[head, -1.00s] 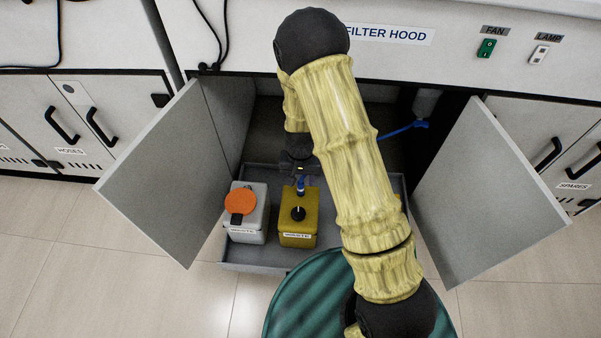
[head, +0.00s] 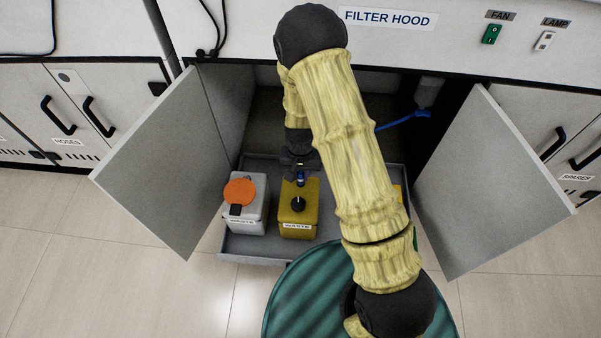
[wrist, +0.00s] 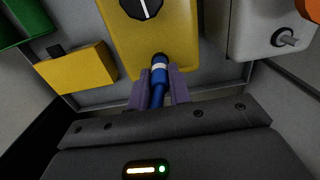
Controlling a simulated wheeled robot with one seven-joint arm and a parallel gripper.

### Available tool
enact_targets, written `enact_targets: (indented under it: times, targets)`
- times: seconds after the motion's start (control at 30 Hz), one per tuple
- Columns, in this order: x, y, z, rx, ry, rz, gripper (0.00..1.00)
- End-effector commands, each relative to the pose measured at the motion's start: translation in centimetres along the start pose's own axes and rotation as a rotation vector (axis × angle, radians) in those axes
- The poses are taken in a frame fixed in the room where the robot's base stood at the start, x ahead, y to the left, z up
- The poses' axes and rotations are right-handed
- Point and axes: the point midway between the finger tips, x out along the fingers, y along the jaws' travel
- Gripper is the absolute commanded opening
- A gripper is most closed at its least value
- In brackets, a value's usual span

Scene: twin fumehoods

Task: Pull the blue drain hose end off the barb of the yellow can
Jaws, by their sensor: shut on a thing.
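The yellow can (head: 298,222) with a black cap stands in a grey tray under the hood. It also shows in the wrist view (wrist: 185,40), with its dark barb (wrist: 160,58) on the side towards my gripper. The blue drain hose end (wrist: 158,84), with a white band, lies in line with the barb and appears to meet it; I cannot tell how far it sits over it. My gripper (wrist: 159,88) is shut on the hose end, one purple finger on each side. In the head view the blue hose end (head: 300,180) shows just behind the black cap.
A grey can (head: 248,222) with an orange cap stands close left of the yellow can. A small yellow box (wrist: 75,68) is on the other side. The tray rim (head: 250,256) surrounds them. Open cabinet doors flank the opening, left (head: 165,165) and right (head: 490,190).

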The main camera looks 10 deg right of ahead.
Motion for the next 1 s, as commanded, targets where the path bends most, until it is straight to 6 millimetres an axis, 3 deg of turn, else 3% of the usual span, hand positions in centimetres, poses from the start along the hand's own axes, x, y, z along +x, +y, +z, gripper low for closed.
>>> enact_targets:
  times: [1.0]
  targets:
    - [-2.6, 0.0, 0.0, 0.001, 0.000, 0.000, 0.00]
